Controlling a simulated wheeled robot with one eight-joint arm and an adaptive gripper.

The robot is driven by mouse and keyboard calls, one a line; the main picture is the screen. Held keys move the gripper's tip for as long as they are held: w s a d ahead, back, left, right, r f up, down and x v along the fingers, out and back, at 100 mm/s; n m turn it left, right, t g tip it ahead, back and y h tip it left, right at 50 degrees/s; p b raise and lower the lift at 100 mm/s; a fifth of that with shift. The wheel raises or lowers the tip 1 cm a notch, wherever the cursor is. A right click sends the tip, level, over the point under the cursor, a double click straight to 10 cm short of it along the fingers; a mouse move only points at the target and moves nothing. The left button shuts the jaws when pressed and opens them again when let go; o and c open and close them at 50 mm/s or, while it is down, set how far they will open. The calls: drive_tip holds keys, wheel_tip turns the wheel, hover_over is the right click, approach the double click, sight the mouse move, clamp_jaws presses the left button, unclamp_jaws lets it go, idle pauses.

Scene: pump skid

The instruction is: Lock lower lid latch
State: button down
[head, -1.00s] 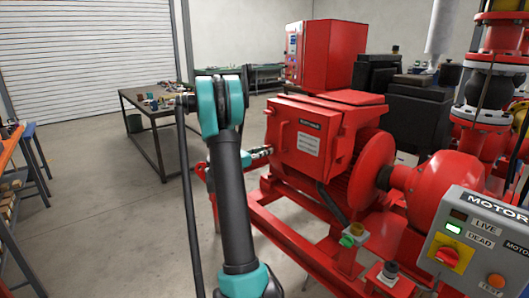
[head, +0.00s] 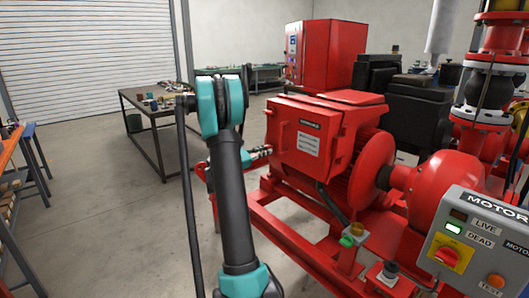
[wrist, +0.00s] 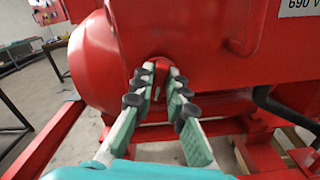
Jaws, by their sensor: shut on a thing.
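The red terminal box (head: 308,135) with its labelled lid sits on top of the red motor in the head view. In the wrist view, the lower lid latch (wrist: 161,66) is a small red piece at the underside of the box, above the round motor body. My gripper (wrist: 161,72) has its fingertips closed in on both sides of the latch. The fingers hide part of it, and I cannot tell its exact turn. In the head view my gripper (head: 264,151) reaches the lower left of the box, and the latch does not show clearly.
The motor's red base frame (head: 285,245) runs below. A grey motor control box (head: 480,240) stands at the right front. A dark cable (wrist: 285,108) hangs right of the fingers. A workbench (head: 150,110) stands at the back left, with open floor before it.

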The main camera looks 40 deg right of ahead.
drive_tip(key=m, duration=1.4)
drive_tip(key=shift+s+f, duration=0.2)
idle(0.3)
drive_tip(key=c, duration=1.5)
unclamp_jaws()
drive_tip(key=shift+c, duration=0.2)
drive_tip(key=shift+a, duration=0.1)
drive_tip(key=a, duration=1.1)
drive_tip(key=shift+s+a, duration=0.4)
drive_tip(key=shift+s, duration=0.05)
